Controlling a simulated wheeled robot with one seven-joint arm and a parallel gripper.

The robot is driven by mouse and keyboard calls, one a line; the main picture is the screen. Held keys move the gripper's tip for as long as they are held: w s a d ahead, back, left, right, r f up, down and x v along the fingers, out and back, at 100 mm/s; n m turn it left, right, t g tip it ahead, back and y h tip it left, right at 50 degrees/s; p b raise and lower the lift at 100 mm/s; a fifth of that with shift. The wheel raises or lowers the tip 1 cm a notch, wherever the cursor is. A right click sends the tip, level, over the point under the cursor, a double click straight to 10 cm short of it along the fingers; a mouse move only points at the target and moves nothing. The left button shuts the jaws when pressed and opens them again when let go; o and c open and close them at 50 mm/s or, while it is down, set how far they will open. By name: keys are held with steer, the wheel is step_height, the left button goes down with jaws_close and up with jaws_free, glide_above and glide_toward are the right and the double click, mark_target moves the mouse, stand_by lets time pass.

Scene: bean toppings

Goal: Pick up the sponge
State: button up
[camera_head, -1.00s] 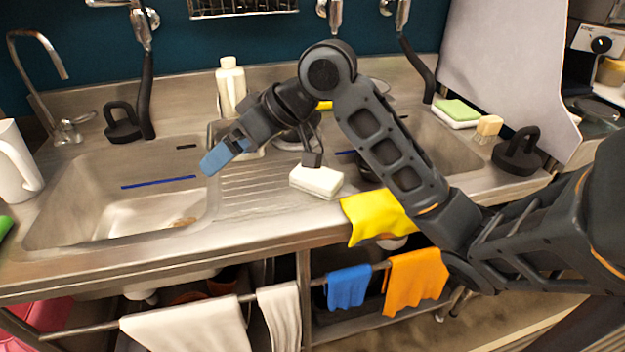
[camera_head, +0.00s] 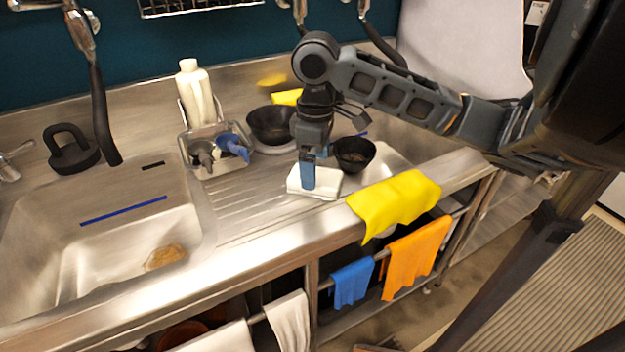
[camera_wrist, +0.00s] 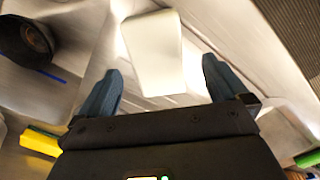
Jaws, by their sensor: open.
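A white sponge (camera_head: 326,185) lies on the steel drainboard between the two sinks, near the counter's front edge. My gripper (camera_head: 308,186) points down over the sponge in the head view and covers part of its left side. In the wrist view the sponge (camera_wrist: 153,50) shows as a pale block ahead of and between the two blue fingers of my gripper (camera_wrist: 160,88). The fingers are apart and nothing is held. Whether a finger touches the sponge I cannot tell.
A black bowl (camera_head: 355,153) stands just right of the sponge, another (camera_head: 270,126) behind. A caddy (camera_head: 190,150) with a white bottle (camera_head: 196,92) is at back left. A yellow cloth (camera_head: 395,203) hangs over the front edge. The left sink (camera_head: 100,255) holds a brown item.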

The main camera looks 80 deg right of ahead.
step_height(320, 180, down, 4)
steer(key=shift+d+f, duration=0.1)
steer(key=shift+d, duration=0.05)
steer(key=c, duration=1.1)
